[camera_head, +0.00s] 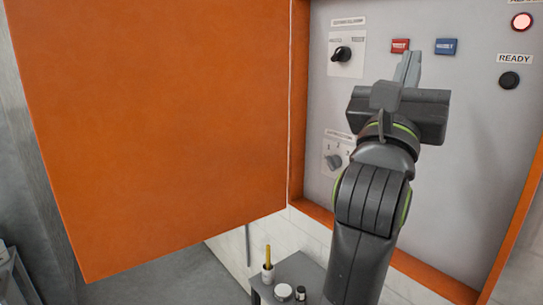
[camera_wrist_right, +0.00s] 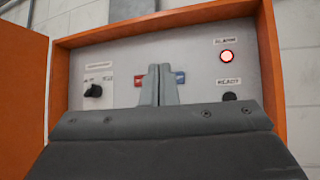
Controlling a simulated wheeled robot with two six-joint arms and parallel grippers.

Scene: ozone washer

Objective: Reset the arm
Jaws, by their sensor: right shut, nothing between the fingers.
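My right gripper (camera_head: 408,68) is shut and empty in the head view. It is raised in front of the grey control panel (camera_head: 475,170), and its tips show just below and between a red button label (camera_head: 400,45) and a blue one (camera_head: 445,46). In the right wrist view the closed fingers (camera_wrist_right: 160,84) point up toward the panel, between the same red and blue labels. I cannot tell whether the tips touch the panel. My left gripper is not in view.
An open orange cabinet door (camera_head: 160,120) fills the left. The panel has a black knob (camera_head: 343,54), a lower knob (camera_head: 334,161), a lit red lamp (camera_head: 521,21) and a dark READY lamp (camera_head: 509,80). Below stands a small grey table (camera_head: 312,273) with small containers.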

